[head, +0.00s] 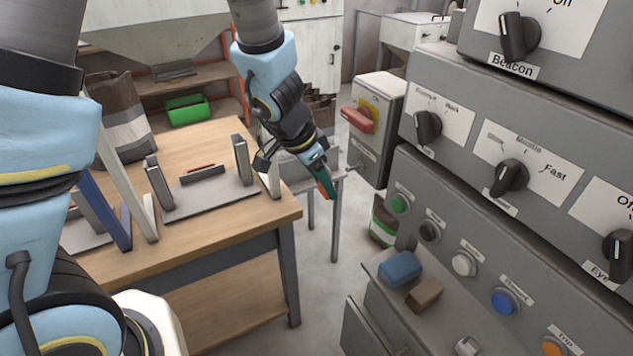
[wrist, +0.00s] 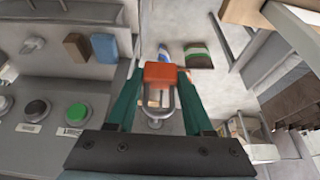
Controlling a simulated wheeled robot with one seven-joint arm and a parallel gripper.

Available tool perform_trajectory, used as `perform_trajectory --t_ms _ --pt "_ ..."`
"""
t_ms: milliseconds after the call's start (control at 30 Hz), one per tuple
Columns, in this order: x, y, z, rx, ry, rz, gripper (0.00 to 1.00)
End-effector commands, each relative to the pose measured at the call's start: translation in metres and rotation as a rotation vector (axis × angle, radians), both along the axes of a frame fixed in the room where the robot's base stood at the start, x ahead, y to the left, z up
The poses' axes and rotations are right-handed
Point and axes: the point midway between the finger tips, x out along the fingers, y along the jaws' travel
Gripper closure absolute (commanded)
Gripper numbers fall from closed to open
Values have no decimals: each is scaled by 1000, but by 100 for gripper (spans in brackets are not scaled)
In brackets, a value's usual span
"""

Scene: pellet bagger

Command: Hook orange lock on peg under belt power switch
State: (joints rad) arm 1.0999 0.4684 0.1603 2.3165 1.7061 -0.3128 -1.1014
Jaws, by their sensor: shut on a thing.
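An orange lock (wrist: 160,72) with a grey metal shackle is between the two teal fingers of my gripper (wrist: 158,82) in the wrist view. My gripper (head: 326,184) is shut on the lock's body, and the shackle extends toward the palm in that view. In the head view only a sliver of orange shows at the fingertips. A grey box (head: 376,140) with a red rotary handle (head: 358,119) on a yellow plate, apparently the belt power switch, stands right of my gripper. A thin peg-like part (head: 354,169) shows low on its front. The lock is apart from the box.
A wooden bench (head: 225,225) with a grey fixture stands left. A control panel (head: 490,190) with knobs and buttons fills the right. Blue (head: 399,268) and brown (head: 425,293) blocks lie on its ledge. A sack (head: 383,222) stands on the floor below the switch box.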

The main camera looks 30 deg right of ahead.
Motion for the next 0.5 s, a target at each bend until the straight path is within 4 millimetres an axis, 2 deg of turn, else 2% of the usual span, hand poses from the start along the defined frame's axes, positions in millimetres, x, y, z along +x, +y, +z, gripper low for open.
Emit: perform_trajectory --t_ms 500 --pt "-2 -30 -2 0 0 0 100"
